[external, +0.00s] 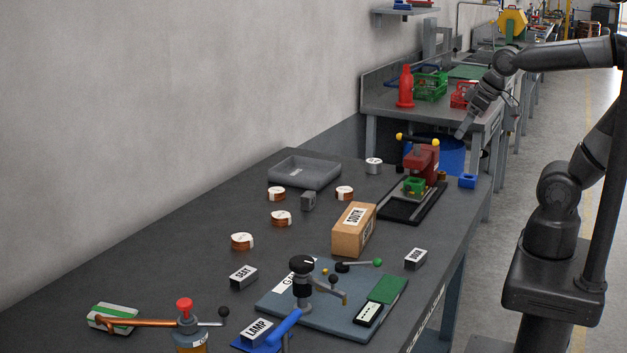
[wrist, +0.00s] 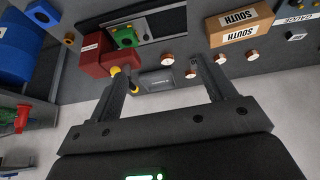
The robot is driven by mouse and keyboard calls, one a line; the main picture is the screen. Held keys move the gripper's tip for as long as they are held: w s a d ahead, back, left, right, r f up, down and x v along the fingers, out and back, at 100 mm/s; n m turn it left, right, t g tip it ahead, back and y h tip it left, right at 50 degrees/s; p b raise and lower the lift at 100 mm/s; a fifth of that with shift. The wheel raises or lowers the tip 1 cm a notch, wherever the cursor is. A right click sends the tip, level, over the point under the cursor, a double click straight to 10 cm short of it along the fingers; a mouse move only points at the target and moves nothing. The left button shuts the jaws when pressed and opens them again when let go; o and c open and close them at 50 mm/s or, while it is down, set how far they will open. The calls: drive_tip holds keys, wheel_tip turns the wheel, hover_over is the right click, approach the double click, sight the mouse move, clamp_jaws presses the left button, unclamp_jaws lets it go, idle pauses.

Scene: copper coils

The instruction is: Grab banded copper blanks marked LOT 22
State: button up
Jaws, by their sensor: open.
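Several round copper blanks with white tops stand on the dark bench in the external view: one at the front (external: 242,242), one behind it (external: 281,219), one at back left (external: 276,194) and one at back right (external: 344,193). Their lettering is too small to read, so I cannot tell which is LOT 22. The wrist view also shows small copper blanks, one (wrist: 252,56) near the box and one (wrist: 190,74) between the fingers' lines of sight. My gripper (external: 462,132) is raised beyond the bench's far right end, well apart from the blanks. It is open and empty in the wrist view (wrist: 161,70).
A cardboard SOUTH box (external: 350,240) stands right of the blanks. A grey tray (external: 325,174) lies behind them. A red press (external: 421,162) stands at back right. A clamp fixture (external: 303,280), a small grey block (external: 308,202) and labelled blocks occupy the bench.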

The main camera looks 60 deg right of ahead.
drive_tip(key=w+f+n, duration=0.1)
drive_tip(key=w+f, duration=0.1)
drive_tip(key=w, duration=0.6)
drive_tip(key=w+f, duration=0.2)
drive_tip(key=w, duration=0.6)
drive_tip(key=n+g, duration=0.1)
approach(344, 189)
drive_tip(key=shift+y, duration=0.5)
drive_tip(key=shift+d+x, duration=0.2)
drive_tip(key=shift+x, duration=2.05)
drive_tip(key=shift+d+x, duration=0.2)
drive_tip(key=shift+x, duration=2)
drive_tip(key=shift+f, duration=0.1)
drive_tip(key=shift+c, duration=0.5)
drive_tip(key=c, duration=1.1)
